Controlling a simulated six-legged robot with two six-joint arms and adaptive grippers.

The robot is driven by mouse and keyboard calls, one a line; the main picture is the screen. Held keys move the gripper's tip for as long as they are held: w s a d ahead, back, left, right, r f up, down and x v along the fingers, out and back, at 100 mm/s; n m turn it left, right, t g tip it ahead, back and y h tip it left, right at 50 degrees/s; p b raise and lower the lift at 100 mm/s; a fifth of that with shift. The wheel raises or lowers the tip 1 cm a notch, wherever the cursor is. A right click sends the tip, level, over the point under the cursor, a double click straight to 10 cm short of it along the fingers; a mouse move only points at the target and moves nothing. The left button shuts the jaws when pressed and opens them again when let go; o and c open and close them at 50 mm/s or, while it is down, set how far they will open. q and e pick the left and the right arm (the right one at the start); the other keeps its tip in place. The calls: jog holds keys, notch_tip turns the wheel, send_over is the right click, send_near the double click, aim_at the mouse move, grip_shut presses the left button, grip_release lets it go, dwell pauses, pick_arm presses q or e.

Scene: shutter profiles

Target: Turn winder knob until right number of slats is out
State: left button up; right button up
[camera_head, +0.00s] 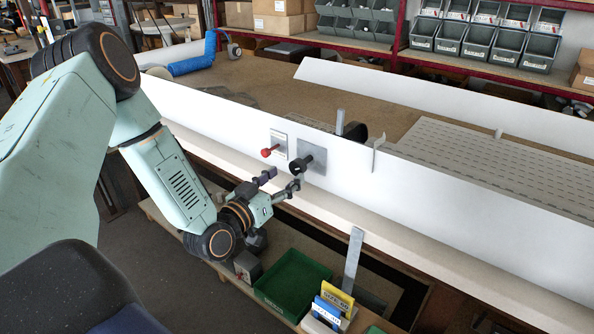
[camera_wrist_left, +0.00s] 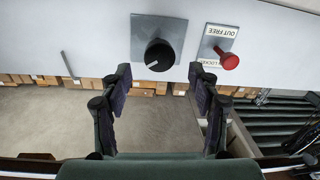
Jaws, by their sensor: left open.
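The black winder knob (camera_head: 306,163) sits on a grey square plate on the white panel (camera_head: 220,115). In the left wrist view the knob (camera_wrist_left: 159,55) has a white pointer line slanting slightly upward to the right. A red lever (camera_head: 270,151) is on a small plate beside it; in the left wrist view the lever (camera_wrist_left: 229,61) is next to an "OUT FREE" label. My left gripper (camera_head: 281,182) is open and empty just in front of the knob. Its fingers (camera_wrist_left: 160,74) are apart, below the knob in the wrist picture, not touching it. My right gripper is not in view.
A grey surface with rows of slots (camera_head: 500,165) lies behind the panel. An upright metal strip (camera_head: 353,258) stands in front. Below are a green tray (camera_head: 292,283) and yellow and blue cards (camera_head: 335,300). Shelves with grey bins (camera_head: 480,40) are at the back.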

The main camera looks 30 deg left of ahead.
aim_at(294, 169)
pick_arm(q)
jog(key=w+b, duration=0.1)
jog(key=w, duration=0.5)
jog(key=shift+d, duration=0.1)
jog(key=c, duration=1.2)
jog(key=shift+m+p, duration=0.65)
jog(key=shift+m, duration=1.05)
